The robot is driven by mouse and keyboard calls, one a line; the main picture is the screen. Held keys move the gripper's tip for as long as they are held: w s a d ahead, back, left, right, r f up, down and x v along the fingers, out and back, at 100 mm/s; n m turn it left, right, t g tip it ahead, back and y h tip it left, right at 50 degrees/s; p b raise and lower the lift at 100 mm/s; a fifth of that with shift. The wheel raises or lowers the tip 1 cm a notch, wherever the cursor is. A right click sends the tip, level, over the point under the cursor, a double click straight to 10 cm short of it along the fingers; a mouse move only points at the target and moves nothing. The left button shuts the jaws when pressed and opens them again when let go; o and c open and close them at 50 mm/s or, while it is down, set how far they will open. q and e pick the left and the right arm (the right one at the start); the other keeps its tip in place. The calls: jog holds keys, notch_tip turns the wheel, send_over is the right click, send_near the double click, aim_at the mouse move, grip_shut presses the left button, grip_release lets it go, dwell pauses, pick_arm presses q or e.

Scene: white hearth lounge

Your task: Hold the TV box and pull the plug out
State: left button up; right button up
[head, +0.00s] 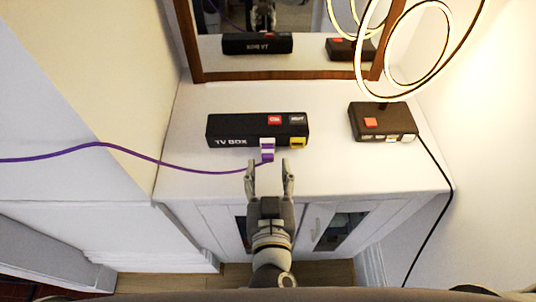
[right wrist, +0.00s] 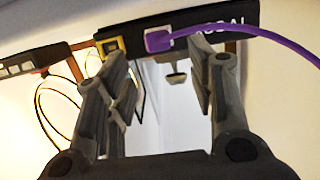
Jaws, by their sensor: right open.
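The black TV box (head: 232,129) lies on the white cabinet top, and its dark body shows along the top of the right wrist view (right wrist: 186,25). A white and purple plug (head: 267,149) sits at its front face, with a purple cable (head: 130,148) running off left. The plug also shows in the right wrist view (right wrist: 158,41), beside a yellow socket (right wrist: 110,46). My right gripper (head: 269,168) is open and empty, just in front of the plug, its fingers to either side and apart from it. My left gripper is not in view.
A second black box (head: 383,121) with an orange-red switch stands on the right, its black cable (head: 436,205) hanging over the cabinet's edge. A wood-framed mirror (head: 290,75) and a glowing ring lamp (head: 418,42) are behind. The cabinet top (head: 385,170) is bare at front right.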

aim_at(268, 152)
jog(key=w, duration=0.3)
jog(key=w+f, duration=0.1)
jog(key=w, duration=0.2)
jog(key=shift+w+f, duration=0.15)
jog(key=c, duration=0.9)
jog(key=o, duration=0.9)
jog(key=s, duration=0.4)
jog(key=s+r, duration=0.1)
jog(key=s, duration=0.3)
jog(key=s+r, duration=0.1)
jog(key=s, duration=0.2)
jog(key=shift+s+r, duration=0.2)
jog(key=shift+s, duration=0.2)
